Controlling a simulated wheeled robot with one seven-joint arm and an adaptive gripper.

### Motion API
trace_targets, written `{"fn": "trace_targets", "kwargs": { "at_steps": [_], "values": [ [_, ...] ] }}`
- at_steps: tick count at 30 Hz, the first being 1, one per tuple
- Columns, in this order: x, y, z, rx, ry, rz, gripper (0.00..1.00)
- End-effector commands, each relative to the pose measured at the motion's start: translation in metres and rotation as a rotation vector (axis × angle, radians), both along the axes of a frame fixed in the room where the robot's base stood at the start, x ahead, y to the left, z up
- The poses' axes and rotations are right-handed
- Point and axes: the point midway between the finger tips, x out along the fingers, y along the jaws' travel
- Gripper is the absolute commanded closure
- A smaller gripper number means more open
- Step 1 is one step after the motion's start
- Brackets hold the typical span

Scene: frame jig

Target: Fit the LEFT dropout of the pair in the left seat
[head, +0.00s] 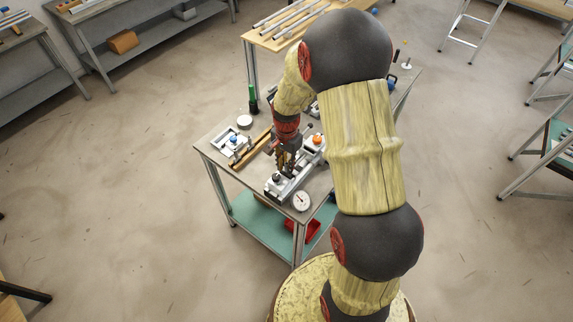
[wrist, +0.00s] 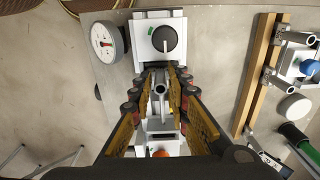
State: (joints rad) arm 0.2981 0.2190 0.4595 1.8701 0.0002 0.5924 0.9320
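A small silver metal part with a round tube end (wrist: 161,89), which looks like a dropout, is between the fingers of my gripper (wrist: 162,78). Narrow gaps seem to show beside it, so I cannot tell whether the fingers press on it. Below it is the white jig, with a black-knobbed block (wrist: 146,52) at one end and an orange knob (wrist: 160,153) at the other. In the head view my gripper (head: 285,160) points down over the jig (head: 274,187). The seats are hidden by the fingers, and contact between part and jig cannot be made out.
A dial gauge (wrist: 103,42) is beside the jig. Across the table are a wooden rail (wrist: 259,75), a blue-knobbed fixture (wrist: 292,70), a white round puck (wrist: 294,107) and a green bottle (wrist: 297,136). Silver tubes (head: 290,22) lie on the bench behind.

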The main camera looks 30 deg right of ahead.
Motion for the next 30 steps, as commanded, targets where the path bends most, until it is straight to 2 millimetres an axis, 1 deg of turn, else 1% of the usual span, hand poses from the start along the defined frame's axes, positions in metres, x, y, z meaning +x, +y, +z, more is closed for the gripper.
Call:
{"fn": "trace_targets", "kwargs": {
  "at_steps": [1,6,14,17,20,23,30],
  "values": [
    [0.0,0.0,0.0,0.0,0.0,0.0,0.78],
    [0.0,0.0,0.0,0.0,0.0,0.0,0.68],
    [0.0,0.0,0.0,0.0,0.0,0.0,0.68],
    [0.0,0.0,0.003,0.0,-0.001,0.0,0.68],
    [0.001,0.0,0.014,-0.001,-0.003,0.0,0.68],
    [0.001,0.0,0.03,-0.001,-0.003,0.0,0.68],
    [0.001,0.0,0.08,-0.002,-0.004,0.0,0.68]
  ]
}}
